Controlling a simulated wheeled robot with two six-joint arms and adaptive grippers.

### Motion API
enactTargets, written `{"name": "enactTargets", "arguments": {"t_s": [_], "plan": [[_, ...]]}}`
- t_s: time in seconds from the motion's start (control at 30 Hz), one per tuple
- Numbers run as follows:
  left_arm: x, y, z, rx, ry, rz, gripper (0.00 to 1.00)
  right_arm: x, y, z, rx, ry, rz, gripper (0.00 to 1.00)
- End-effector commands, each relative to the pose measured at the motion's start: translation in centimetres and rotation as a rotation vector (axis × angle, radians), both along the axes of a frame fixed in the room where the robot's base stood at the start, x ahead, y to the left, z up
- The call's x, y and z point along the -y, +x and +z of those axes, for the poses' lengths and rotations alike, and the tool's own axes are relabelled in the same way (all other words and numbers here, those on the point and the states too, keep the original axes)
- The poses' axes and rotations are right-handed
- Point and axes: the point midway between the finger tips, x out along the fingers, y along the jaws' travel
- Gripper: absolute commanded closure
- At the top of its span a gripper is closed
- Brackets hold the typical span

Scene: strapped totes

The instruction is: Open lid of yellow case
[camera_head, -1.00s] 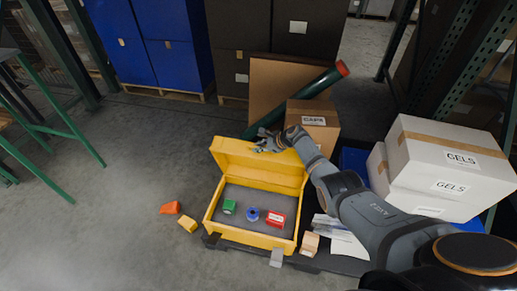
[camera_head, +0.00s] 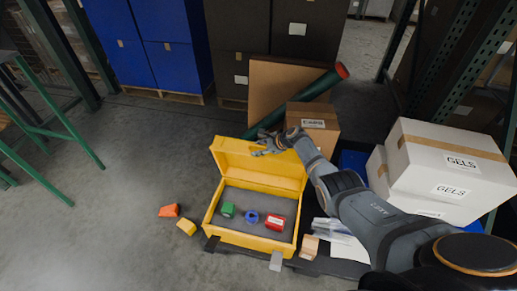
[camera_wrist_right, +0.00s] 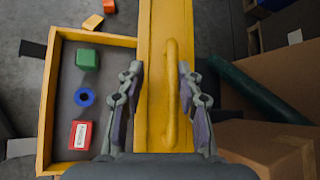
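The yellow case (camera_head: 250,240) stands with its lid (camera_head: 240,158) raised on the far side, so its inside shows. In the right wrist view, the lid (camera_wrist_right: 150,30) runs as a yellow band with a bar handle (camera_wrist_right: 171,100). My right gripper (camera_head: 266,143) is at the top edge of the lid. In the right wrist view, its two fingers (camera_wrist_right: 160,98) are spread on either side of the lid edge and handle, with gaps visible, so it is open. I cannot tell whether a finger touches the lid. My left gripper is not in view.
The case holds a green block (camera_head: 228,209), a blue ring (camera_head: 252,216) and a red box (camera_head: 275,222). Orange (camera_head: 169,210) and yellow (camera_head: 186,227) blocks lie on the floor to its left. A cardboard box (camera_head: 318,128) and green tube (camera_head: 320,88) stand behind; white boxes (camera_head: 440,165) are right.

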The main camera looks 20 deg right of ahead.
Motion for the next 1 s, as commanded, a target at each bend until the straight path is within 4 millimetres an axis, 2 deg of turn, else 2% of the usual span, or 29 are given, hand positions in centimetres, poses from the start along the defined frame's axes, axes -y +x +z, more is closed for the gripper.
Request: {"name": "enactTargets", "arguments": {"t_s": [0.2, 0.37, 0.8, 1.0], "plan": [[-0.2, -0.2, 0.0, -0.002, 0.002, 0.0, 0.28, 0.2, -0.2, 0.2, 0.001, 0.0, 0.001, 0.66], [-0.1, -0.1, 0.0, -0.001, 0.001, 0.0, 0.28, 1.1, -1.1, 1.2, 0.002, -0.002, 0.0, 0.66], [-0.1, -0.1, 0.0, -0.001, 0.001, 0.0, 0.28, 4.9, -5.9, 6.7, 0.0, -0.004, 0.0, 0.66], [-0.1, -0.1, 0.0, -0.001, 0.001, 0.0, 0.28, 5.6, -6.9, 7.9, -0.002, 0.0, 0.0, 0.66]]}}
